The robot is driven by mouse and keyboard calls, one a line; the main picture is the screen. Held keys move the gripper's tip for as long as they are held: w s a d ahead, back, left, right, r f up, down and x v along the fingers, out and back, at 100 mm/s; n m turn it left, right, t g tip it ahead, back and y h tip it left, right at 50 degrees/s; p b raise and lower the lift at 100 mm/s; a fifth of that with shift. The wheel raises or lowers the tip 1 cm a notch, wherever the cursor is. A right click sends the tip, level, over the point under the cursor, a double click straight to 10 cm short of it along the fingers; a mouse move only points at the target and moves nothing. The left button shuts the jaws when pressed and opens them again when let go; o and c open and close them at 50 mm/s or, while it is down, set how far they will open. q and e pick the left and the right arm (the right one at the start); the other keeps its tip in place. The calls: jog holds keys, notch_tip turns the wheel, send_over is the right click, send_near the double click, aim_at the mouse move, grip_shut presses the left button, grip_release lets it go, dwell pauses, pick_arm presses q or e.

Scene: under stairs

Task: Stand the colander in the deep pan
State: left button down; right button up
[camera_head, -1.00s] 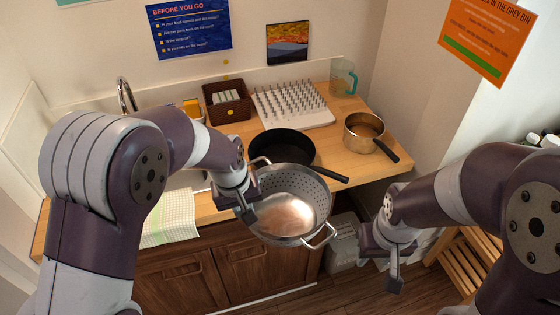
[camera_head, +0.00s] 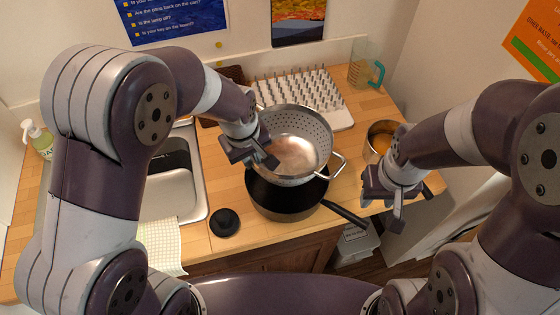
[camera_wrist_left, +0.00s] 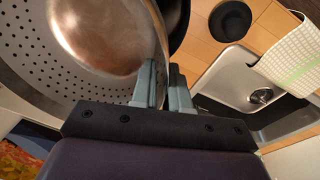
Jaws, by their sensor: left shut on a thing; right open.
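The metal colander (camera_head: 296,128), a perforated bowl with loop handles, is held slightly tilted by my left gripper (camera_head: 256,158) at its left side. In the left wrist view the gripper's fingers (camera_wrist_left: 164,88) are shut at the edge of the colander (camera_wrist_left: 60,45). The black deep pan (camera_head: 285,203) sits on the counter below, its long handle pointing front right. The colander overlaps the pan's far part and hides it; it appears to be above the pan, but the gap is hard to judge. My right gripper (camera_head: 385,197) is open and empty, right of the pan handle.
A copper-coloured saucepan (camera_head: 378,142) stands behind my right gripper. A white peg rack (camera_head: 335,105) and a clear jug (camera_head: 362,70) are at the back. A small black round thing (camera_head: 225,222) lies left of the pan, near the sink (camera_head: 180,190) and towel (camera_head: 160,243).

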pick_arm(q)
notch_tip(320, 180, down, 9)
jog(key=s+p, duration=0.1)
jog(key=s, duration=0.1)
jog(key=shift+r, duration=0.2)
jog(key=c, duration=1.5)
grip_release()
jog(key=shift+s, duration=0.15)
jog(key=o, duration=0.4)
notch_tip(320, 180, up, 11)
jog(key=s+b, duration=0.1)
jog(key=s+a+m, duration=0.2)
jog(key=s+a, duration=0.1)
jog(key=s+a+r+m, duration=0.1)
jog(key=s+a+m, duration=0.1)
jog(key=s+a, duration=0.1)
jog(key=s+a+m, duration=0.2)
jog(key=s+a, duration=0.1)
jog(key=a, duration=0.1)
jog(key=shift+s+r+y, duration=0.25)
jog(key=shift+y, duration=0.05)
pick_arm(e)
jog(key=shift+s+r, duration=0.25)
jog(key=shift+s, duration=0.25)
jog(key=shift+s+r, duration=0.2)
jog(key=shift+s, duration=0.25)
